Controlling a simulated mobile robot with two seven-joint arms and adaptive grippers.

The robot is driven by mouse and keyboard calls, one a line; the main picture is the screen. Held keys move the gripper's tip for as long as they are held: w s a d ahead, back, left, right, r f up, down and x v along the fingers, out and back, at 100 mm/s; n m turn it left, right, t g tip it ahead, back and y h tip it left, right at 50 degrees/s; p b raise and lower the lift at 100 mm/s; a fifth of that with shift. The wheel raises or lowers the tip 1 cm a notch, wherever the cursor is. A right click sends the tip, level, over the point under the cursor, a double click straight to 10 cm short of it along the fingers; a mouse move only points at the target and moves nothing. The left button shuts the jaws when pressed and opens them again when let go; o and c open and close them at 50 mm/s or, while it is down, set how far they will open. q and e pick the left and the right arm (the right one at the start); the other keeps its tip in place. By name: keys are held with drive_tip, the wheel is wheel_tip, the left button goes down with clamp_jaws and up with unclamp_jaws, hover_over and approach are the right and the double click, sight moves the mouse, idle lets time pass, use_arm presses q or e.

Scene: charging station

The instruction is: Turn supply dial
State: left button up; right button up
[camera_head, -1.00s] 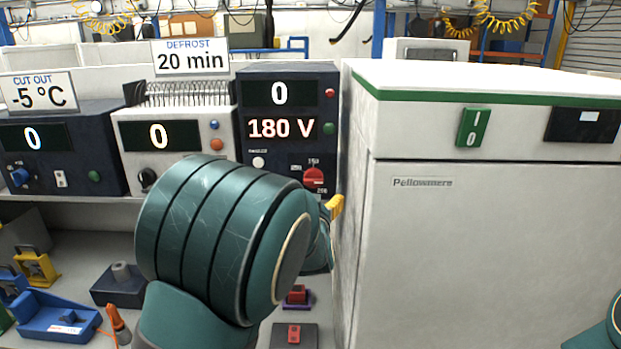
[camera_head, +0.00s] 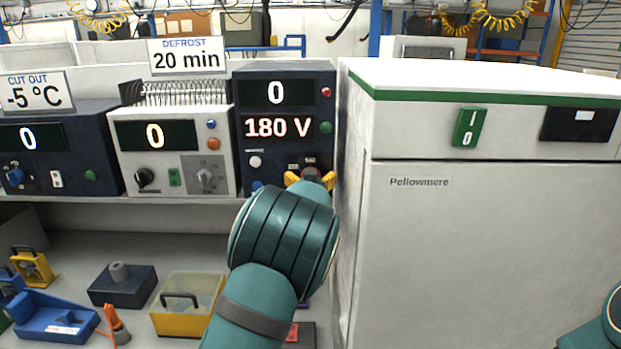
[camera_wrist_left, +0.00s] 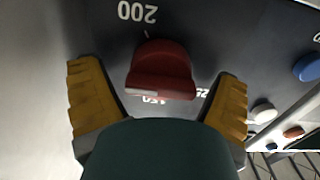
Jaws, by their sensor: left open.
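The supply unit (camera_head: 246,161) is a dark box with displays reading 0 and 180 V. Its red supply dial (camera_head: 311,173) sits at the lower right of its front, mostly hidden by my left gripper (camera_head: 310,182). In the left wrist view the red dial (camera_wrist_left: 161,70) lies between the two yellow fingers of my left gripper (camera_wrist_left: 158,92), with a gap on both sides. The fingers are open. The marking 200 shows by the dial, with other markings partly hidden. Part of my right arm shows at the lower right edge, but its gripper does not.
A white Pellowmere cabinet (camera_head: 480,240) with a green switch (camera_head: 468,128) stands close to the right of the supply unit. A white unit (camera_head: 203,120) stands to its left. Below are a yellow box (camera_head: 180,322), a blue tray (camera_head: 45,325) and a dark block (camera_head: 122,290).

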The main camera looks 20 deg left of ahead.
use_arm(q)
drive_tip(key=c, duration=1.2)
drive_tip(key=shift+o, duration=0.2)
drive_tip(key=shift+m, duration=0.4)
drive_tip(key=shift+d+f+m, duration=0.1)
drive_tip(key=shift+m, duration=2.4)
drive_tip(key=o, duration=1.2)
drive_tip(key=shift+c, duration=0.2)
